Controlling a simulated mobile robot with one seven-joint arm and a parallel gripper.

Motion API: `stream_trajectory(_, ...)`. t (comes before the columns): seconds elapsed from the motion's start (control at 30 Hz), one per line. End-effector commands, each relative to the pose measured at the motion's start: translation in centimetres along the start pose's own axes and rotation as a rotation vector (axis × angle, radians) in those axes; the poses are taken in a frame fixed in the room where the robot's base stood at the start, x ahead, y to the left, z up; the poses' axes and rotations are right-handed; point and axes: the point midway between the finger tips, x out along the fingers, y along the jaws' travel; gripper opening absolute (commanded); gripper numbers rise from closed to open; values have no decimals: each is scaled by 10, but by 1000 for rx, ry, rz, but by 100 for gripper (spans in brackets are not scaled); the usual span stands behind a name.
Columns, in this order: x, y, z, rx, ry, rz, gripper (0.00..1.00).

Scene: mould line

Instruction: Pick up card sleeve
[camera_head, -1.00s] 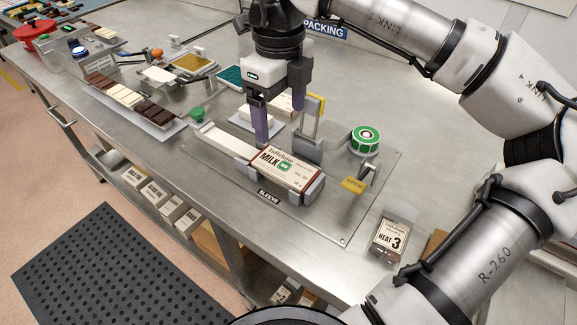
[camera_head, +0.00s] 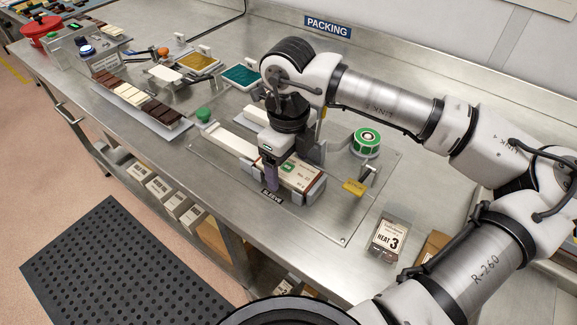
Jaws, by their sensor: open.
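The card sleeve (camera_head: 303,176) is a cream and brown printed box. It lies flat in a grey holder on the metal fixture plate, behind the black SLEEVE label (camera_head: 271,197). My gripper (camera_head: 277,184) points down at the left part of the sleeve, with its purple fingers low beside the sleeve's near side. The gripper is open. It hides the left part of the sleeve, and the far finger is mostly hidden. I cannot tell whether a finger touches the sleeve.
A white channel (camera_head: 230,140) runs left from the sleeve. A green round tape roll (camera_head: 366,142) stands behind right, with a yellow tag (camera_head: 354,188) in front. A clear HEAT 3 box (camera_head: 389,238) is at the right. A chocolate tray (camera_head: 142,108) lies left.

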Motion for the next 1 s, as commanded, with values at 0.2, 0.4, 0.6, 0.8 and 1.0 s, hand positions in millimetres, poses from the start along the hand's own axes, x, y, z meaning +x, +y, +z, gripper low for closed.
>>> stream_trajectory(0.2, 0, 0, 0, 0, 0, 0, 66)
stream_trajectory(0.4, 0, 0, 0, 1, 0, 0, 39)
stream_trajectory(0.6, -1, 0, 0, 1, -1, 0, 33)
stream_trajectory(0.8, -5, -1, 0, 1, -1, -1, 33)
stream_trajectory(1.0, -27, -1, 0, 2, -1, -3, 33)
